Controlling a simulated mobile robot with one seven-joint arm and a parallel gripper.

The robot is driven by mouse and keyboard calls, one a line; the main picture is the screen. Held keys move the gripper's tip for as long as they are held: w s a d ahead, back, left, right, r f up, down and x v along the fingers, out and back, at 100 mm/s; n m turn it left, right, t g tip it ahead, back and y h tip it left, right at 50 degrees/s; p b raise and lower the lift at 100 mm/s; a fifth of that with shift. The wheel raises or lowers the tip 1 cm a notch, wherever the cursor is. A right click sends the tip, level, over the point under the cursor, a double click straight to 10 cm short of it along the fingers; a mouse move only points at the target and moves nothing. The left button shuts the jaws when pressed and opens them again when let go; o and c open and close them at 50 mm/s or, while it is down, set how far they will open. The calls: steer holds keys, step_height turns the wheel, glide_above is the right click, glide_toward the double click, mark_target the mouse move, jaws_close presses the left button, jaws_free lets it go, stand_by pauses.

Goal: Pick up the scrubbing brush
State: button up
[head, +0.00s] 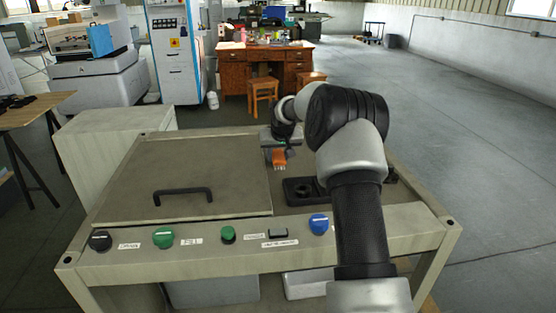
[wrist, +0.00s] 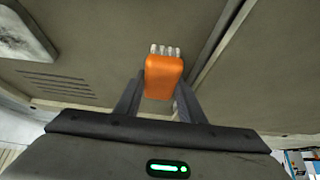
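The scrubbing brush (head: 279,157) has an orange body and pale bristles, which point down and toward the front in the head view. It also shows in the wrist view (wrist: 163,77), with its bristles at the far end. My gripper (wrist: 158,88) has one dark finger along each side of the orange body, and it looks shut on the brush. In the head view my gripper (head: 278,147) is above the back right part of the machine top, mostly hidden behind its own wrist. I cannot tell whether the bristles touch the surface.
A flat lid (head: 185,178) with a black handle (head: 183,193) covers the machine's left part. A black fixture (head: 300,190) lies right of it, partly behind my arm. Buttons line the front panel (head: 205,255). A wooden desk (head: 266,66) and stools stand behind. Floor at right is clear.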

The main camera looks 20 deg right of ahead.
mark_target(279, 154)
step_height(279, 154, up, 10)
steer(key=shift+p, duration=1.1)
steer(key=o, duration=0.4)
steer(key=c, duration=0.3)
steer(key=shift+r, duration=0.1)
